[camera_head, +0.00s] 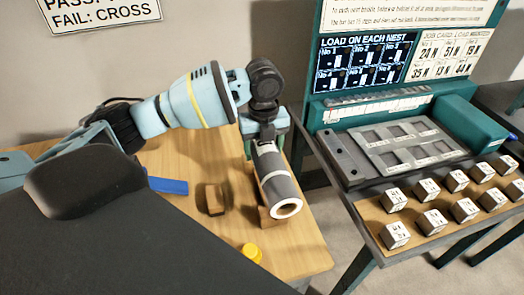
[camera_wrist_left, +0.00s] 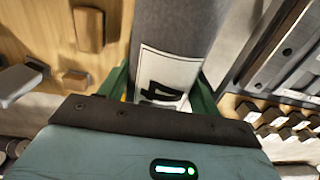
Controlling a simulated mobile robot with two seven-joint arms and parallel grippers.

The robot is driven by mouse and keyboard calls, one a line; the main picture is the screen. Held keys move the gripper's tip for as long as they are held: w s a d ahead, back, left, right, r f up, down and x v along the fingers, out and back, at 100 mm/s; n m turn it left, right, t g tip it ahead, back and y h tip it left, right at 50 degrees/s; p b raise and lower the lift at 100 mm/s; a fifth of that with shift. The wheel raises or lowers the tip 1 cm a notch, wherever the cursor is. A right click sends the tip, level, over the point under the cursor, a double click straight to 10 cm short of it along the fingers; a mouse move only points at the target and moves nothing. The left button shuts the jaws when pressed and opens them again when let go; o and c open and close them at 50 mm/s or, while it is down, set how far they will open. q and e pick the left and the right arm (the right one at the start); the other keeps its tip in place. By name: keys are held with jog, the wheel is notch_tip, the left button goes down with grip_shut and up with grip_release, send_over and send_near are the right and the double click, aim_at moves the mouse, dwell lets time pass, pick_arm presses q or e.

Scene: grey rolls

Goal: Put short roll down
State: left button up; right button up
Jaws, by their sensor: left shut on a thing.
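A dark grey roll (camera_head: 279,184) with a pale band and a white, open-looking end lies over the right side of the wooden table (camera_head: 220,155). My left gripper (camera_head: 264,138) comes from above and is shut around its far part. In the left wrist view the roll (camera_wrist_left: 175,25) runs between my green fingers (camera_wrist_left: 165,80), with a white label bearing a dark mark. A wooden support (camera_head: 275,216) shows beneath the roll's near end; I cannot tell whether the roll touches it. My right gripper is not in view.
A brown block-like piece (camera_head: 213,198) stands left of the roll. A blue bar (camera_head: 168,186) and a yellow piece (camera_head: 251,252) lie on the table. To the right, past a gap, a bench holds a grey tray (camera_head: 410,142) and several labelled cubes (camera_head: 396,234).

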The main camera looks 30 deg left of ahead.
aim_at(268, 188)
pick_arm(q)
jog(key=shift+d, duration=0.1)
